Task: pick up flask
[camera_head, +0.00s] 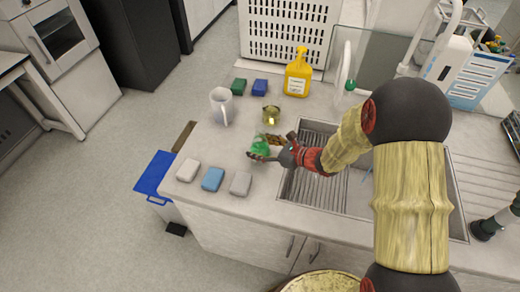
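A small clear flask with green contents (260,145) is on the counter left of the sink, leaning or seen at a slant. My gripper (268,152) reaches in from the right and is right at the flask. One dark finger passes along the flask's lower side, and another dark part shows to its right. I cannot tell whether the fingers touch the flask or are closed on it, or whether its base rests on the counter.
Sponges (213,179) lie along the counter's front left. The sink (312,190) lies under my arm. A blue bin (155,175) stands at the counter's left end.

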